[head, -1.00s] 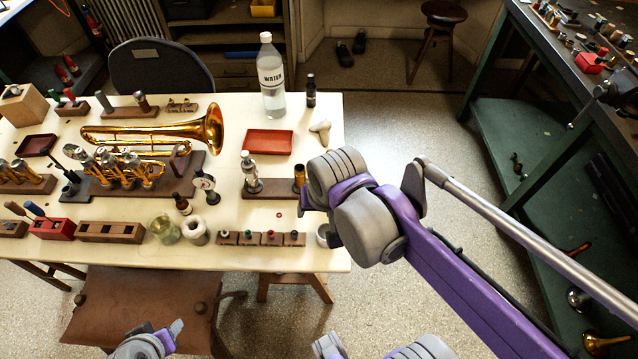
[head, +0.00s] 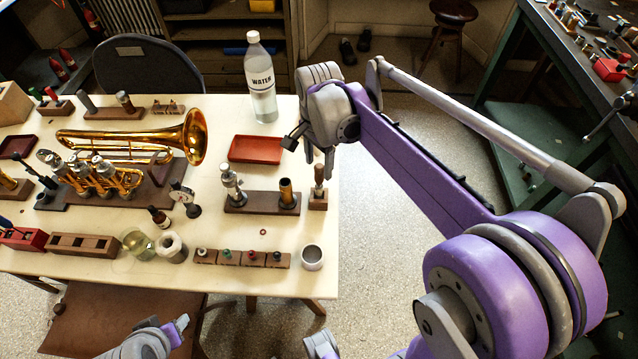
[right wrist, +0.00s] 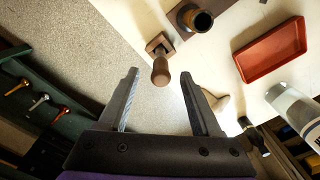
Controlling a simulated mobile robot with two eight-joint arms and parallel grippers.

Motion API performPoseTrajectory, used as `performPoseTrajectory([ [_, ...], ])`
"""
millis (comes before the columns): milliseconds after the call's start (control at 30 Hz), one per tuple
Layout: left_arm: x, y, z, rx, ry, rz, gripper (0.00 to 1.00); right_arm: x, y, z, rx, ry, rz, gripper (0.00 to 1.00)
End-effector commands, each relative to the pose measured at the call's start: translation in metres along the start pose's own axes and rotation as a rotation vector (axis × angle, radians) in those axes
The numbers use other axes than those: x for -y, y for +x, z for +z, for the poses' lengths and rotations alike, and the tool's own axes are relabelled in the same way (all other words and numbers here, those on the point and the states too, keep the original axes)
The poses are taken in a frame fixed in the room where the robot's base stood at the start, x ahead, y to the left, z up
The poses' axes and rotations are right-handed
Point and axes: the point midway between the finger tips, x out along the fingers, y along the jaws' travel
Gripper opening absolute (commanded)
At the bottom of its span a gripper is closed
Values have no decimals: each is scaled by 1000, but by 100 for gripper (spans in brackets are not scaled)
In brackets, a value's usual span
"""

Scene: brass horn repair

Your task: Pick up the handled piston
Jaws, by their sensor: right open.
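The handled piston (head: 318,178) stands upright in a small wooden block (head: 318,201) at the table's right edge. In the right wrist view its brown wooden handle (right wrist: 160,72) lies between and just beyond the fingertips, apart from both. My right gripper (head: 309,152) is open and empty above the piston, and its two spread fingers show in the right wrist view (right wrist: 160,80). What looks like my left gripper (head: 172,335) is at the bottom left, off the table; its jaws are unclear.
Beside the piston is a wooden stand (head: 262,203) with a silver piston (head: 231,185) and a brass cylinder (head: 286,194). A red tray (head: 256,149), a water bottle (head: 261,80) and a white cup (head: 312,257) are near. The trumpet (head: 130,140) lies further left. Open floor is right of the table.

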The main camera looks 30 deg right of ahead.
Motion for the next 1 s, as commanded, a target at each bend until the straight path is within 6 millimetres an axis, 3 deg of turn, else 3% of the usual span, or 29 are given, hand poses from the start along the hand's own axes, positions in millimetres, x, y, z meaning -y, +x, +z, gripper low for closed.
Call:
performPoseTrajectory([
  [300, 0, 3, 2, 1, 0, 0, 50, 1, 44, -2, 0, -1, 0, 65],
  [600, 0, 3, 2, 1, 0, 0, 50, 1, 49, -2, 0, -1, -1, 65],
  [900, 0, 3, 2, 1, 0, 0, 50, 1, 49, -2, 0, -1, -1, 11],
  [967, 0, 3, 2, 1, 0, 0, 50, 1, 49, -2, 0, -1, -1, 0],
  [1000, 0, 3, 2, 1, 0, 0, 50, 1, 49, -2, 0, -1, -1, 0],
])
